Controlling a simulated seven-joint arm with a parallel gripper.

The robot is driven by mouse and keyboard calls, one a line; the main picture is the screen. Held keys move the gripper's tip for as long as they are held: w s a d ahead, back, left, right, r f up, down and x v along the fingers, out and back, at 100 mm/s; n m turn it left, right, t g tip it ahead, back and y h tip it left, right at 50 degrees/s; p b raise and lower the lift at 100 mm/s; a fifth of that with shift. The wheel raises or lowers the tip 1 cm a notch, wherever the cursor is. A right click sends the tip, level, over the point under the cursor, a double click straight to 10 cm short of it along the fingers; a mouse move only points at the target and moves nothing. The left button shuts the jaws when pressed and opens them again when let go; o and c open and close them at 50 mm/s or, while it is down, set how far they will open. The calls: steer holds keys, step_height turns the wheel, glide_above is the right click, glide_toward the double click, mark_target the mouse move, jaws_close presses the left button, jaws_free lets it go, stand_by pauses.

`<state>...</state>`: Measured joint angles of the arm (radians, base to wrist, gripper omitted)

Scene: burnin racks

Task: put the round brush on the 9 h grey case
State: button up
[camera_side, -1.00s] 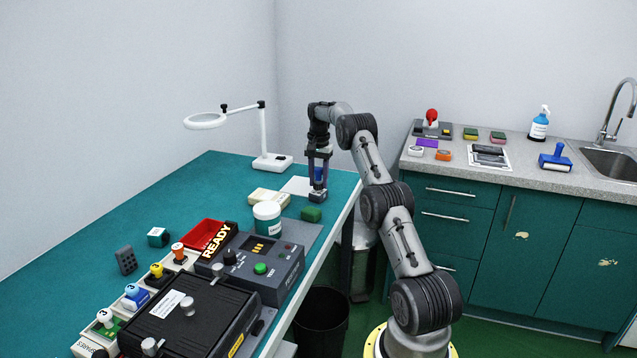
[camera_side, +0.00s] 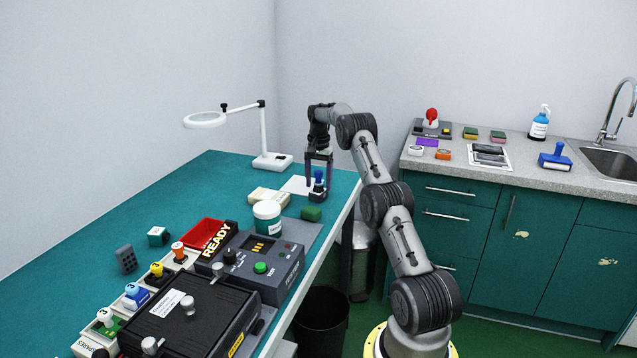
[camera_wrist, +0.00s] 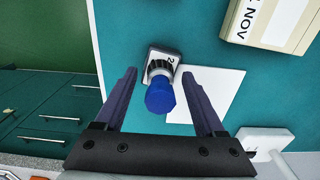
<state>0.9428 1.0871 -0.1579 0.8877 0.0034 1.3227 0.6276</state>
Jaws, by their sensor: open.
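My gripper (camera_side: 319,190) is open, pointing down at the far end of the teal bench. Its fingers stand on either side of a blue-topped piece (camera_wrist: 160,95) with a dark ribbed collar and a small grey base marked 2. In the wrist view there are gaps between the fingers (camera_wrist: 159,73) and the piece, so it is not gripped. The piece also shows in the side view (camera_side: 318,176). I cannot identify a round brush for certain; a red round-topped thing (camera_side: 431,115) stands on the right counter. No 9 h label is readable on the dark grey case (camera_side: 285,278) or black case (camera_side: 160,328).
A white sheet (camera_wrist: 222,92) lies beside the piece. Nearby are a cream box (camera_side: 268,196), a green block (camera_side: 311,213), a white tub (camera_side: 267,218) and a magnifier lamp (camera_side: 272,161). A rack (camera_side: 122,312) of coloured knobs lines the front left. The bench's left middle is mostly clear.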

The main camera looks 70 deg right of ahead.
mark_target(318, 172)
step_height(318, 172, up, 7)
steer(key=w+a+r+n+t+h, duration=0.1)
steer(key=w+a+r+n, duration=0.15)
steer(key=a+r, duration=0.6)
steer(key=w+a+r+n+t, duration=0.15)
steer(key=a+r+n, duration=0.35)
steer(key=a, duration=0.7)
steer(key=s+a+r+n, duration=0.2)
steer(key=s+a, duration=0.1)
steer(key=a, duration=0.5)
steer(key=s+a+r+n, duration=0.1)
steer(key=s+a+r, duration=0.15)
steer(key=a, duration=0.55)
steer(key=s+a+f+n+t, duration=0.1)
steer(key=s+a+f+n, duration=0.1)
steer(key=s, duration=0.4)
steer(key=s+a+f+n+t, duration=0.1)
steer(key=s+a+f+n, duration=0.2)
steer(key=s+a, duration=0.3)
steer(key=s+a+f+n+t+y, duration=0.1)
steer(key=s+a+f+n, duration=0.1)
steer(key=s+a+f, duration=0.2)
steer(key=shift+s+a, duration=0.75)
steer(key=shift+s, duration=0.5)
